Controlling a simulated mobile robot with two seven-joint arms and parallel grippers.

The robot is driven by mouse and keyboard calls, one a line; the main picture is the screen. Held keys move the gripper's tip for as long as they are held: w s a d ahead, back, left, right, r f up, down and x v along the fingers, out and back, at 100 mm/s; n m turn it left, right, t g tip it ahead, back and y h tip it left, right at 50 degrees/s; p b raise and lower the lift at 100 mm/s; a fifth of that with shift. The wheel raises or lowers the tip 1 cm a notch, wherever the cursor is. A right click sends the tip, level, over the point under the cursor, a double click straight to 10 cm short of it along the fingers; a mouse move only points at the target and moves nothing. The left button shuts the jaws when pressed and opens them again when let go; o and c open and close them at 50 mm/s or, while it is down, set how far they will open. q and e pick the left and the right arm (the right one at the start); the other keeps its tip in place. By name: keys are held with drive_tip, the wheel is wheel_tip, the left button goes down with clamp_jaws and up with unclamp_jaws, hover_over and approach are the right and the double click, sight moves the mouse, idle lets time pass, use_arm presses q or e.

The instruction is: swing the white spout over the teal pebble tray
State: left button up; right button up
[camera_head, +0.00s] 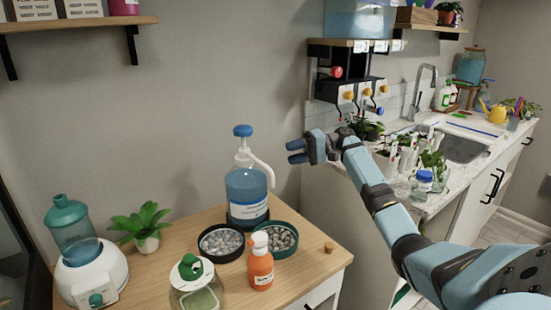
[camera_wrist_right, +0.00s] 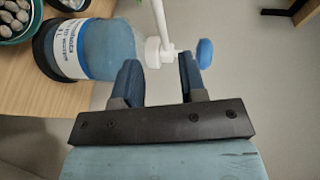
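The white spout (camera_head: 262,168) sticks out to the right and down from the pump top of a blue bottle (camera_head: 246,187) with a blue knob (camera_head: 242,131). The teal pebble tray (camera_head: 296,247) stands on the wooden table at the bottle's front right; the spout's tip appears behind it, not clearly over it. My right gripper (camera_head: 290,151) is open in the air right of the pump top. In the wrist view, the spout (camera_wrist_right: 160,22) and white collar (camera_wrist_right: 153,53) show beyond the gap between the open fingers (camera_wrist_right: 159,72); I see no contact. My left gripper is out of view.
A dark pebble tray (camera_head: 203,252) is beside the teal one. An orange bottle (camera_head: 260,268) stands before both. A glass jar (camera_head: 193,292), small plant (camera_head: 147,240) and white dispenser (camera_head: 95,272) are left. A cork (camera_head: 329,247) lies near the table's right edge.

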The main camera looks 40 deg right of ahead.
drive_tip(key=shift+v, duration=1.5)
